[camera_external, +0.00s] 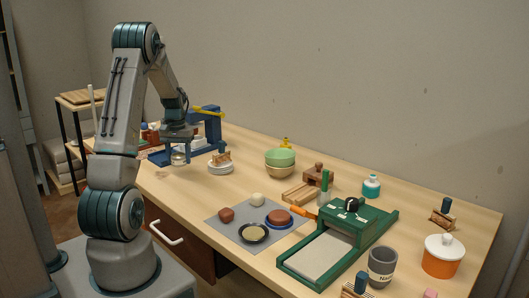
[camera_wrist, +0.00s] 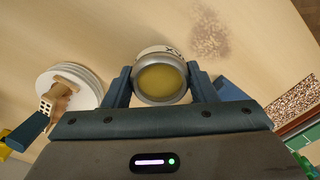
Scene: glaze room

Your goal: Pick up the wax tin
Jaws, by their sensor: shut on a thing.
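The wax tin (camera_wrist: 160,82) is a round silver tin with a dull yellow inside and lettering on its pale side. It sits between the two fingers of my gripper (camera_wrist: 161,85) in the wrist view, and the fingers touch it on both sides. In the external view the tin (camera_external: 178,159) shows small and metallic below my gripper (camera_external: 178,146), left of the stack of white plates. From these views I cannot tell for sure whether the tin is clear of the table.
A blue stand (camera_external: 211,128) rises behind. Bowls (camera_external: 280,159), a grey mat (camera_external: 235,237) and a green slab roller (camera_external: 330,250) lie farther right. The table's front edge is close.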

